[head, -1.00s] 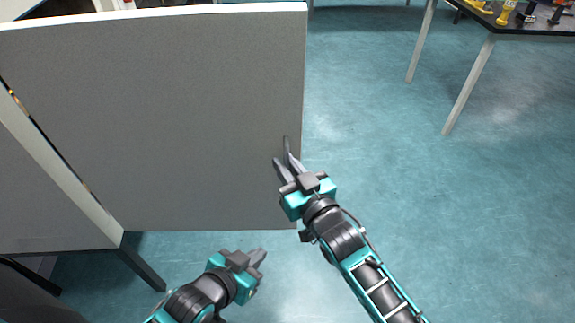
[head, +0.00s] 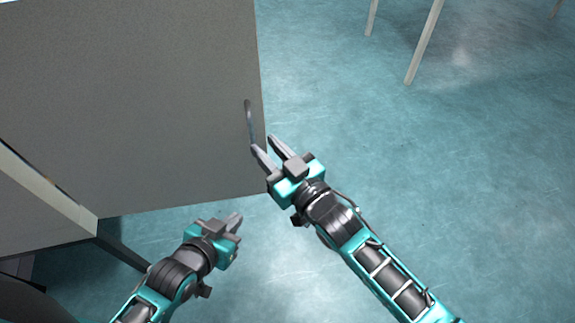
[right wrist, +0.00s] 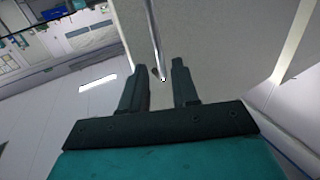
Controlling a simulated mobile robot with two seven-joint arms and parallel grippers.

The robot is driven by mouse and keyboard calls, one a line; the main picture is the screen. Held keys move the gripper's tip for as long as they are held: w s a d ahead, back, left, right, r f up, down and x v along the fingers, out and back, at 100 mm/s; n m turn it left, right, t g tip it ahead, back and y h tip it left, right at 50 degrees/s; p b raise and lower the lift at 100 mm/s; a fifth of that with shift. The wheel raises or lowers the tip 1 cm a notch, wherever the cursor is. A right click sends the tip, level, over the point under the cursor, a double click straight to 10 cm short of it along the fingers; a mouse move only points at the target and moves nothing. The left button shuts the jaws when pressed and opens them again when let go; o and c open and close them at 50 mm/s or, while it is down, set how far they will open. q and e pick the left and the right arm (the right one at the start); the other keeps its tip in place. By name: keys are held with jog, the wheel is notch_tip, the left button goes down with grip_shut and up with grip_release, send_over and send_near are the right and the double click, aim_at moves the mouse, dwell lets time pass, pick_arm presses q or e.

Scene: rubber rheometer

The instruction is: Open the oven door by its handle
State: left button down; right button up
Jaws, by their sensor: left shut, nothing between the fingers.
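A large grey panel (head: 130,100), which looks like the oven door, fills the left of the head view. A thin metal handle (head: 249,120) stands near its right edge; it also shows in the right wrist view (right wrist: 154,40). My right gripper (head: 263,144) is open at the handle's lower end. In the right wrist view, the handle's end lies in line with the gap between the two fingers (right wrist: 160,82). I cannot tell whether they touch it. My left gripper (head: 237,221) is shut and empty, below the panel's lower edge.
A pale post (head: 45,185) and a dark leg (head: 122,255) stand at lower left. Pale table legs (head: 425,42) stand at upper right. The blue-green floor (head: 450,170) to the right is clear.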

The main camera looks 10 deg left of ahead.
jog(key=v, duration=0.6)
jog(key=shift+s+d, duration=0.15)
jog(key=shift+s, duration=0.05)
